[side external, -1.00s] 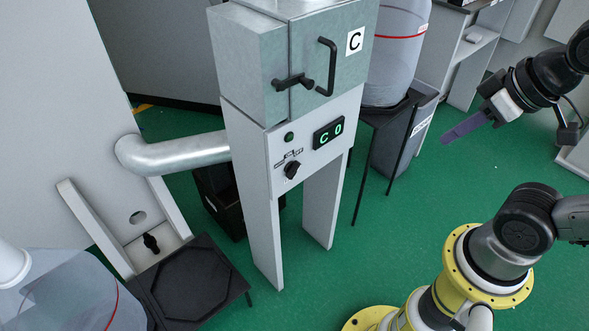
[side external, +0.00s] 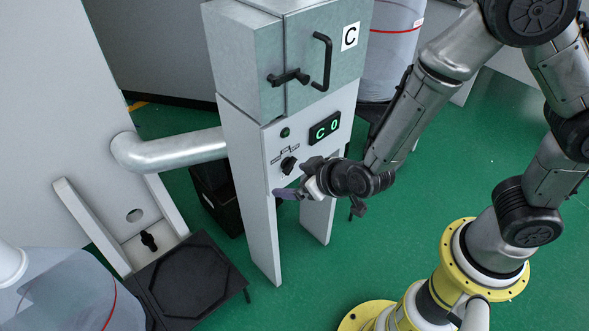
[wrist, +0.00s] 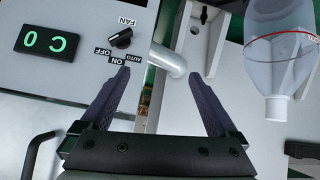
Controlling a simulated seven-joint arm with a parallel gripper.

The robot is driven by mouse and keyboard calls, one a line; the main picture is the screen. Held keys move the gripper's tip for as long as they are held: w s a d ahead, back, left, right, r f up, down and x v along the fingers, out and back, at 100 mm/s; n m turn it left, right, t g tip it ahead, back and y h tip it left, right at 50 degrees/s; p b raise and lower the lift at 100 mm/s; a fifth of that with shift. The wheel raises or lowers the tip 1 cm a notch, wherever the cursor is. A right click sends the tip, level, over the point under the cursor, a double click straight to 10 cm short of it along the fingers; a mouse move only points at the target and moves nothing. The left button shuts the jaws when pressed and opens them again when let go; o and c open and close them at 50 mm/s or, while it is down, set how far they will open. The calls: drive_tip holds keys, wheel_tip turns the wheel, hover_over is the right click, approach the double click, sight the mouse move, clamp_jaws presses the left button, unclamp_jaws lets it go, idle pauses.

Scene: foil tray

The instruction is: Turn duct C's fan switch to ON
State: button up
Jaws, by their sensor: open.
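The fan switch is a black rotary knob (side external: 288,165) on the light front panel of duct cabinet C (side external: 300,150). The knob (wrist: 122,38) also shows in the wrist view, with FAN, OFF, ON and AUTO labels that appear upside down. I cannot tell for sure which label its pointer faces. My gripper (side external: 288,193) is just below and in front of the knob in the side view. In the wrist view my gripper (wrist: 158,76) is open, with nothing between its fingers. The knob lies beyond the left fingertip, apart from it.
Black door handles (side external: 321,62) project from the cabinet above. A silver pipe (side external: 170,150) joins its left side. A black tray stand (side external: 190,280) is at lower left.

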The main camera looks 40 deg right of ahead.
sight(293, 168)
drive_tip(key=s+d+f+n+t+h, duration=0.4)
drive_tip(key=f, duration=0.3)
drive_tip(key=x, duration=0.9)
drive_tip(key=r+x, duration=0.1)
drive_tip(key=x, duration=0.3)
drive_tip(key=shift+w+d, duration=0.3)
drive_tip(key=shift+w, duration=0.1)
drive_tip(key=c, duration=1.4)
